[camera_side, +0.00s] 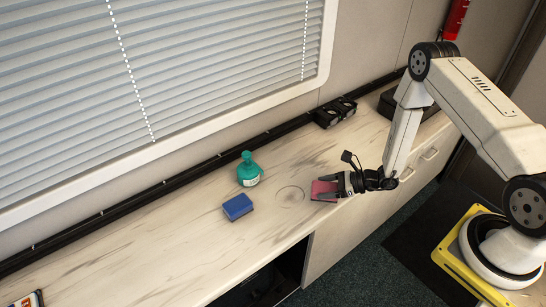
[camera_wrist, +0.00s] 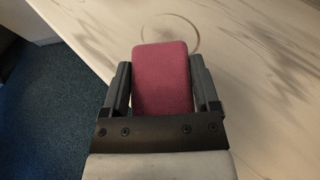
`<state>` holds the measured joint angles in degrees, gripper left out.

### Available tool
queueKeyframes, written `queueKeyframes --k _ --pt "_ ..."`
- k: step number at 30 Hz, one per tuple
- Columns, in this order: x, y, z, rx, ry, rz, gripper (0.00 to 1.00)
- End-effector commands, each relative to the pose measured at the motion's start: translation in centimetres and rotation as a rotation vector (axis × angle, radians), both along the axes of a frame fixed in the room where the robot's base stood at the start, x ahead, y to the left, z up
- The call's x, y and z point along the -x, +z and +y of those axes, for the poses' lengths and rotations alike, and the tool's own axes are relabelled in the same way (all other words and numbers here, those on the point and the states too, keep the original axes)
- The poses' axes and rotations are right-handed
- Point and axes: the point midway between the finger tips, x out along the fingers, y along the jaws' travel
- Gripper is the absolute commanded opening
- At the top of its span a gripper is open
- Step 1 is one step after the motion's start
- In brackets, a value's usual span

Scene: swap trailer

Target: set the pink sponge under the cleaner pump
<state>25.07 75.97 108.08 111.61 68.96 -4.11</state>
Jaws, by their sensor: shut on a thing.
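The pink sponge (camera_side: 323,189) is between the fingers of my gripper (camera_side: 326,190), near the front edge of the counter. In the wrist view the sponge (camera_wrist: 162,78) sits between both fingers of my gripper (camera_wrist: 163,85), with its far end sticking out past them. My gripper is shut on it. I cannot tell whether the sponge touches the counter. The cleaner pump, a green bottle with a white label (camera_side: 250,171), stands upright on the counter, left of and apart from my gripper.
A blue sponge-like block (camera_side: 238,207) lies in front of the green bottle. A faint ring mark (camera_side: 290,196) is on the bare counter (camera_side: 180,240) between bottle and gripper. Black cup holders (camera_side: 336,112) stand at the wall. A window with blinds (camera_side: 150,90) is behind.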

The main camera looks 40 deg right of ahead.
Motion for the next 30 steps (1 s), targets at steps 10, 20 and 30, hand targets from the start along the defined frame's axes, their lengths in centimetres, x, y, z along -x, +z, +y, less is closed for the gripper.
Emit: queueKeyframes --k 10,20,30 --pt "-1.5 0.0 1.6 0.001 0.005 -0.001 0.23" --pt "-5.6 0.0 5.8 0.002 0.007 -0.002 0.23" --pt "-10.2 0.0 10.4 0.001 0.006 -0.001 0.23"
